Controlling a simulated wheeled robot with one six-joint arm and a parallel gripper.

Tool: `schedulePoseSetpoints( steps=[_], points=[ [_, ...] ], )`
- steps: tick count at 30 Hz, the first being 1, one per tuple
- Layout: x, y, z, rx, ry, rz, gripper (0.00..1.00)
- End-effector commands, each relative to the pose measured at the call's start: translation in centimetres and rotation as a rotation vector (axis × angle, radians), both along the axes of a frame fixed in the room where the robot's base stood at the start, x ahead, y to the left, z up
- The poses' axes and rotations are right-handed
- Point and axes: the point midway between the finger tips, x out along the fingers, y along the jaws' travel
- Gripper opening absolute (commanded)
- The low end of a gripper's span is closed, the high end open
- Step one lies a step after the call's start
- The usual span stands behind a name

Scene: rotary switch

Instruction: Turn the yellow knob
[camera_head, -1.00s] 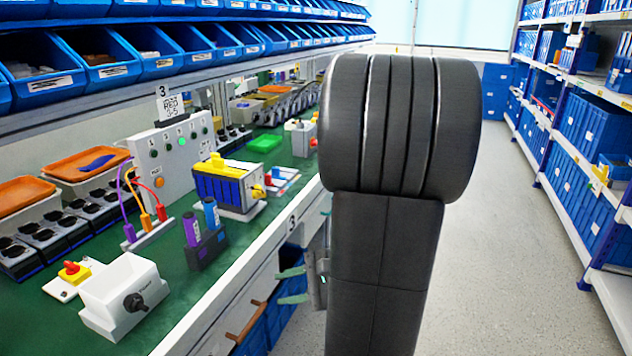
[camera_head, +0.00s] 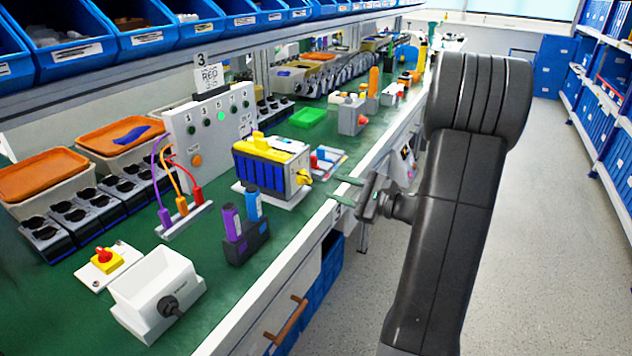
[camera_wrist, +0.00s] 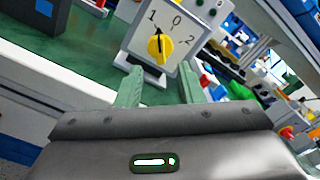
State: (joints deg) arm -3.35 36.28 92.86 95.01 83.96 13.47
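The yellow knob (camera_wrist: 160,47) sits on a white dial plate (camera_wrist: 140,44) marked 1, 0 and 2, tilted in the wrist view. Its dark pointer appears to point toward the 1. In the head view the knob (camera_head: 303,178) is on the right-hand end of a blue and yellow switch box (camera_head: 262,167) on the green bench. My gripper (camera_head: 334,188) is at the bench's front edge, to the right of the knob and apart from it. In the wrist view my gripper (camera_wrist: 160,67) has its two green fingers spread, with nothing between them, short of the knob.
A holder with purple and blue cylinders (camera_head: 243,232) stands in front of the switch box. A white panel (camera_head: 210,130) with buttons and cabled plugs stands behind it. A white box with a black knob (camera_head: 158,292) is at the front left. Blue bins (camera_head: 68,40) overhang the bench.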

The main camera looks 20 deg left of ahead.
Motion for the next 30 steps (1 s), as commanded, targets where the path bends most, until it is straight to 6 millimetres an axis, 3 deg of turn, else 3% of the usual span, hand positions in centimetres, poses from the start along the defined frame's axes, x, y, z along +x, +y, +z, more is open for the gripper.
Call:
schedulePoseSetpoints(
  steps=[3,9,15,23,24,29,30],
  points=[
    [0.1,2.6,-0.1,0.0,-0.001,0.005,0.35],
    [0.4,5.6,-0.1,-0.001,0.0,0.003,0.35],
    [0.5,7.0,0.0,-0.001,0.0,0.001,0.35],
    [0.5,7.1,0.0,-0.001,0.0,-0.001,0.35],
    [0.5,7.1,0.0,-0.001,0.0,-0.001,0.33],
    [0.5,7.1,0.0,-0.001,0.0,-0.001,0.01],
    [0.5,7.1,0.0,-0.001,0.0,0.0,0.0]
  ],
)
